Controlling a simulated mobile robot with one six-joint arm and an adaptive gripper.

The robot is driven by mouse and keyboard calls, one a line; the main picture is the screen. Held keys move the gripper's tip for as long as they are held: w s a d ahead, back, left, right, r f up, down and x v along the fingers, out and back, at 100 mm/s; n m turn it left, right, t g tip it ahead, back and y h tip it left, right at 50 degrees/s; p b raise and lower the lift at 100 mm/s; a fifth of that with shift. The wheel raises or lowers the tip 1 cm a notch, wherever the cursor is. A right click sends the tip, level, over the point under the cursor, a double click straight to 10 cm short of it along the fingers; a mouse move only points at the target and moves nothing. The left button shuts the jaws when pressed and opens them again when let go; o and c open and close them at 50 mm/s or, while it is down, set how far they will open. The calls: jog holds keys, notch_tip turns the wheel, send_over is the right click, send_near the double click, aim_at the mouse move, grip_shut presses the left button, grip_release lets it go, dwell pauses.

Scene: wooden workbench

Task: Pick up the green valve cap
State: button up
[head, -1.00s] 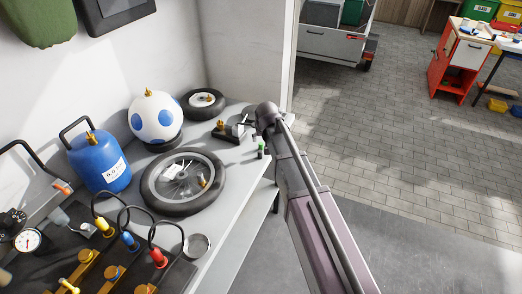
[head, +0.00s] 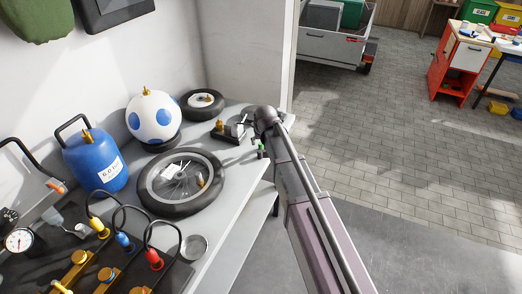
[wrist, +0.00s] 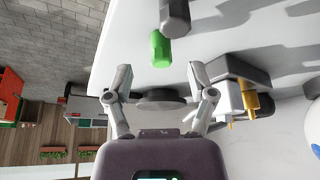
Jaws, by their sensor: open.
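The green valve cap (wrist: 161,49) shows in the wrist view just beyond my fingertips, joined end to end with a dark grey faceted piece (wrist: 174,14). In the head view the small green cap (head: 261,148) is at the right edge of the grey bench, close beside my arm. My gripper (wrist: 160,76) is open and empty, its two fingers spread with the cap ahead of the gap, not between them. In the head view my gripper is mostly hidden behind my own wrist.
A black block with white and brass parts (wrist: 238,92) lies close to my right finger in the wrist view. On the bench (head: 218,222) are a spoked wheel (head: 150,199), a blue-spotted white ball (head: 150,108), a small tyre (head: 190,111) and a blue cylinder (head: 95,165).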

jog(key=shift+b+x, duration=0.85)
jog(key=shift+x, duration=0.4)
jog(key=c, duration=0.8)
